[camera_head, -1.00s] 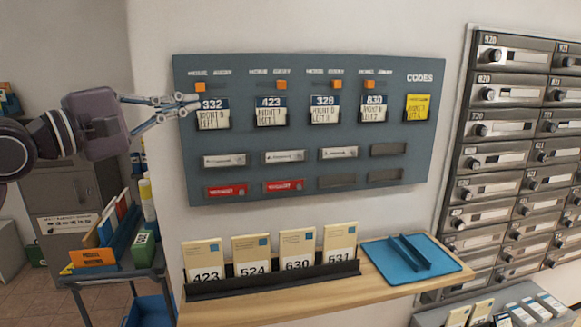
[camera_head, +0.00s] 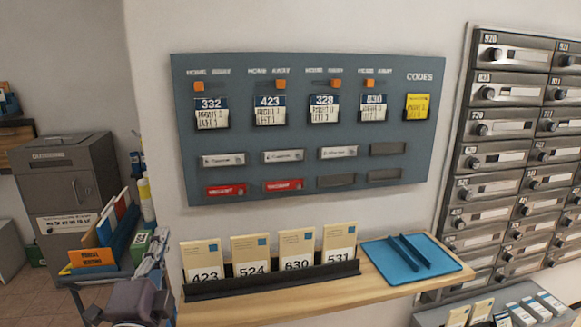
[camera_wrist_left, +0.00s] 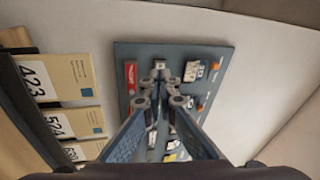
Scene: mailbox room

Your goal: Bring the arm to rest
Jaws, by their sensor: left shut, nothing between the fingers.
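My left gripper (camera_head: 152,258) is low at the left of the head view, just left of the wooden shelf's left end. Its fingers point up and are shut with nothing between them. In the left wrist view the shut fingers (camera_wrist_left: 162,78) show in front of the blue-grey wall board (camera_wrist_left: 128,62), apart from it. The board (camera_head: 300,138) hangs on the wall, with number cards, orange sliders and red and silver plates. My right gripper is not in view.
The wooden shelf (camera_head: 390,300) carries a black rack of numbered cards (camera_head: 275,282) and a blue tray (camera_head: 450,262). Metal mailboxes (camera_head: 500,125) line the right. A grey cabinet (camera_head: 70,180) and a cart with folders (camera_head: 105,245) stand at the left.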

